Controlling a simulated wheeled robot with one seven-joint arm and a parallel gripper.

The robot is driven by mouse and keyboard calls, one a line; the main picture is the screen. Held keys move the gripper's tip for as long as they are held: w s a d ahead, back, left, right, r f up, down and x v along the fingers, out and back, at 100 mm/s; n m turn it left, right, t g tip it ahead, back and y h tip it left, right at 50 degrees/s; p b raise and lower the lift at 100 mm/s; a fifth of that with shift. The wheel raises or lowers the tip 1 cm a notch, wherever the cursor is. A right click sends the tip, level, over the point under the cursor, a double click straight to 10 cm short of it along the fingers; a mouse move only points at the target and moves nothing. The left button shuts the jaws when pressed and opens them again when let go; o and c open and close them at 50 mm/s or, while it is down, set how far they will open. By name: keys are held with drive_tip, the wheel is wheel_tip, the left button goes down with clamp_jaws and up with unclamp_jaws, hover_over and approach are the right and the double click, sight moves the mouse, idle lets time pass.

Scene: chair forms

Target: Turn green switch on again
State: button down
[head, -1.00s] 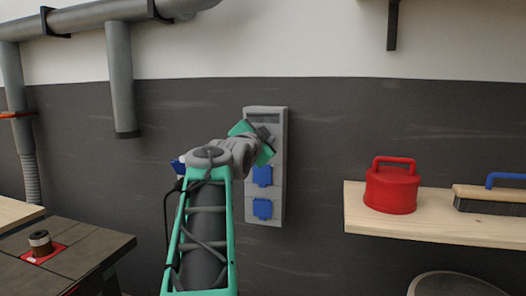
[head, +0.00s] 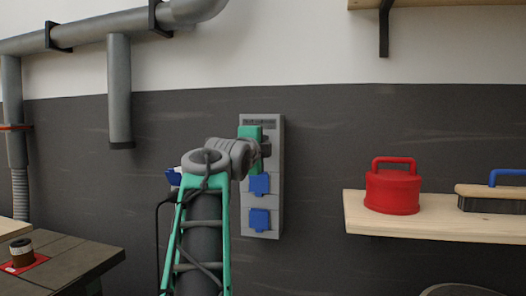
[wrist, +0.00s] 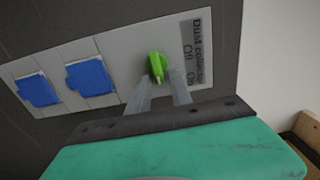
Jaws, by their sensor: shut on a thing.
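The green switch (wrist: 157,64) is a bright green knob on a grey wall panel (head: 276,205). The panel carries the words Dust collector, Off and On beside the knob. My gripper (wrist: 160,82) is at the panel, with its two grey fingers shut on the green switch. The fingers hide part of the knob, so its exact setting is hard to read. In the head view my teal wrist hides the switch at the top of the panel.
Two blue socket covers (head: 259,184) (head: 260,219) sit on the panel below the switch. A wooden shelf (head: 360,218) at right holds a red canister (head: 392,190) and a brush (head: 492,197). Grey pipes (head: 119,90) run along the upper left wall.

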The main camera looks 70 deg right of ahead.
drive_tip(key=shift+f, duration=0.1)
idle(0.4)
drive_tip(key=c, duration=1.5)
unclamp_jaws()
drive_tip(key=shift+w, duration=0.1)
drive_tip(key=shift+o, duration=0.2)
drive_tip(key=s+a+b, duration=0.1)
drive_tip(key=a, duration=0.6)
drive_tip(key=shift+s+a, duration=0.15)
drive_tip(key=shift+a, duration=0.2)
